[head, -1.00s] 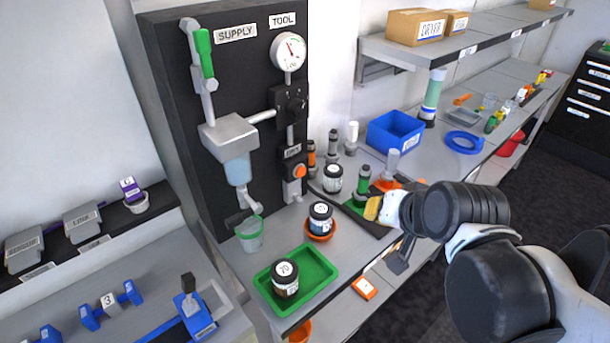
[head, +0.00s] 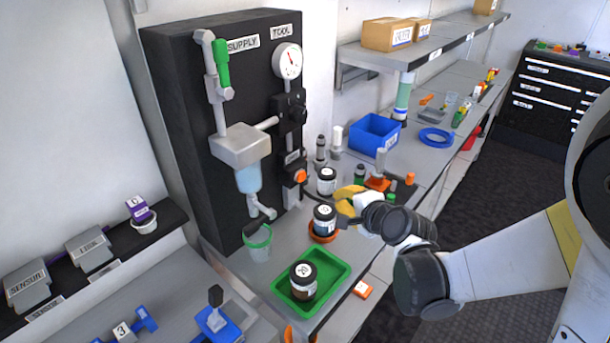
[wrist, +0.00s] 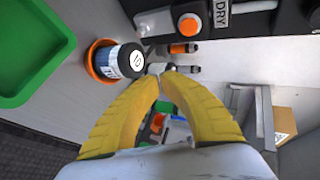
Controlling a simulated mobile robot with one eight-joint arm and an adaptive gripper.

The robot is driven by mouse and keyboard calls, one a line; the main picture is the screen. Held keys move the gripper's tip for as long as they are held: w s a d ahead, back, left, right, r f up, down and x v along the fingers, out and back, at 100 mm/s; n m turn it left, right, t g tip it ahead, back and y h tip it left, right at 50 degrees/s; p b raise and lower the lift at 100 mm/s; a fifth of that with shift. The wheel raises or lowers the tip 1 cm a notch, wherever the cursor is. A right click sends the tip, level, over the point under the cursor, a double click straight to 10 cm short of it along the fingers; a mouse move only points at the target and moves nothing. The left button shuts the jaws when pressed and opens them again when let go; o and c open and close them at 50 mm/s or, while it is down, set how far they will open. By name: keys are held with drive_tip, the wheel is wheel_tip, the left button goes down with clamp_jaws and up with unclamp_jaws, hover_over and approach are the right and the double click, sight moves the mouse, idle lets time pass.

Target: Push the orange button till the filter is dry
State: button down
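The orange button (head: 300,176) sits low on the black panel, below the gauge. In the wrist view the orange button (wrist: 189,24) is near the top, left of a "DRY" label (wrist: 222,14). The filter (head: 248,178) is a pale blue bowl under a grey head on the panel; whether it holds water is hard to tell. My gripper (head: 340,200) has yellow fingers and is beside the jars, to the right of and below the button, apart from it. In the wrist view its fingertips (wrist: 164,74) come together with nothing seen held between them.
A dark jar (head: 325,220) in an orange dish stands close to my fingers, with another jar (head: 327,180) behind. A green tray (head: 338,277) holds a jar. A clear cup (head: 258,244) with a green rim is under the drain. A blue bin (head: 374,134) stands behind.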

sight(301, 177)
drive_tip(key=shift+w, duration=0.1)
drive_tip(key=w+a, duration=0.5)
drive_tip(key=a, duration=0.2)
drive_tip(key=shift+w, duration=0.15)
drive_tip(key=shift+w+a, duration=0.1)
idle(1.6)
drive_tip(key=shift+w+a, duration=0.15)
drive_tip(key=shift+a, duration=0.05)
drive_tip(key=shift+w+a, duration=0.25)
drive_tip(key=shift+a, duration=0.1)
idle(0.8)
idle(0.3)
drive_tip(key=shift+s+d, duration=0.55)
drive_tip(key=shift+d, duration=0.15)
